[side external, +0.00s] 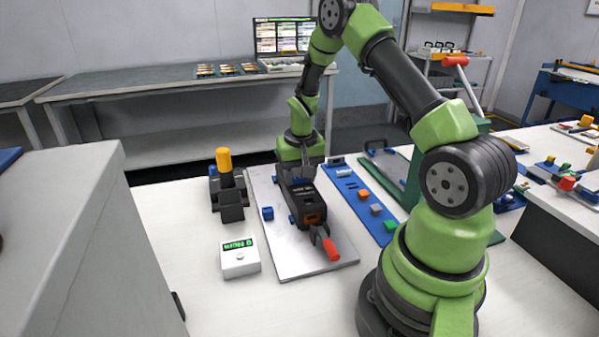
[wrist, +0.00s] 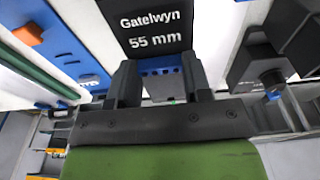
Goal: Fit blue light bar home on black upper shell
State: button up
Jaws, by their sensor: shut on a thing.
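The black upper shell (side external: 308,203) lies on a pale metal plate (side external: 292,268), with an orange-edged opening at its near end. In the wrist view the shell (wrist: 152,22) fills the top middle and reads "Gatelwyn 55 mm". My gripper (side external: 297,180) is low over the far end of the shell. In the wrist view my gripper (wrist: 160,82) is shut on the blue light bar (wrist: 160,67), which shows a row of dark dots between the fingers. The bar lies close along the shell's edge; I cannot tell whether it is seated. The side view hides most of the bar.
A red-handled clamp (side external: 331,249) sits at the shell's near end. A small blue block (side external: 267,213) is left of the shell. A blue strip with coloured blocks (side external: 347,186) lies right. A white display box (side external: 240,259) and a black yellow-handled fixture (side external: 230,198) stand left.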

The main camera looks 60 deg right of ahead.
jog(key=shift+r, duration=0.1)
jog(key=shift+r, duration=0.25)
jog(key=shift+w, duration=0.1)
dwell(1.2)
jog(key=shift+f, duration=0.35)
jog(key=shift+r, duration=0.35)
dwell(0.3)
jog(key=shift+f, duration=0.35)
dwell(0.5)
jog(key=o, duration=1)
jog(key=shift+c, duration=0.2)
